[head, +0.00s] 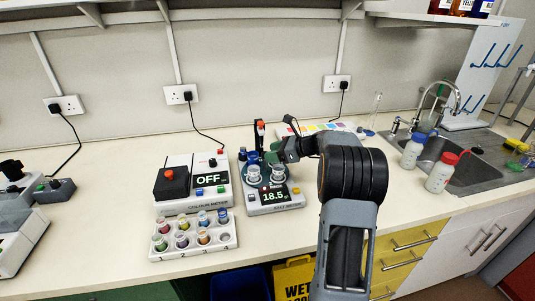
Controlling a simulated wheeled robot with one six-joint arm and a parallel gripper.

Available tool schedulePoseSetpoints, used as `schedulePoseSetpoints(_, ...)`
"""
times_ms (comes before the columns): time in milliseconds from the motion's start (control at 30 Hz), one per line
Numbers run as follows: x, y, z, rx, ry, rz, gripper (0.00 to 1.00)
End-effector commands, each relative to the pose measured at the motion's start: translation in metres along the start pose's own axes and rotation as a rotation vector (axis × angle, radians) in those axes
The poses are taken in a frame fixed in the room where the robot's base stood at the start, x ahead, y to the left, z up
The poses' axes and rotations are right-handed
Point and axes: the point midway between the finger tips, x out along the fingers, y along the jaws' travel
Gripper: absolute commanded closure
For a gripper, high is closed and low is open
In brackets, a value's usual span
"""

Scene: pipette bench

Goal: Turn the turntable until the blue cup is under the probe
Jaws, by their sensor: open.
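The salt meter (282,204) stands mid-bench, and its display reads 18.5. Small cups sit close together on its top, with a pale cup (253,174) at the front left and another pale cup (278,174) at the front right. The turntable under the cups is mostly hidden. A dark upright with a red top, likely the probe stand (260,132), rises behind the cups; its tip is not clear. My gripper (284,151) is open, just right of and behind the cups; contact cannot be told.
Left of the meter stand the colour meter (177,208), reading OFF, and a white rack (220,243) of coloured vials in front. A colour chart lies behind my gripper. Two capped bottles and a sink (470,175) are at the right. The front bench is clear.

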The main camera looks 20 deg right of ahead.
Motion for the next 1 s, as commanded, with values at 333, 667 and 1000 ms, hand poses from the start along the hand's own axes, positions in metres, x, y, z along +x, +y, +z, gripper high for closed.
schedulePoseSetpoints(333, 0.025, 0.000, 0.000, -0.001, 0.000, 0.000, 0.46)
schedulePoseSetpoints(667, 0.025, 0.000, 0.000, -0.001, 0.000, 0.000, 0.50)
schedulePoseSetpoints(1000, 0.025, 0.000, 0.000, -0.001, 0.000, 0.000, 0.82)
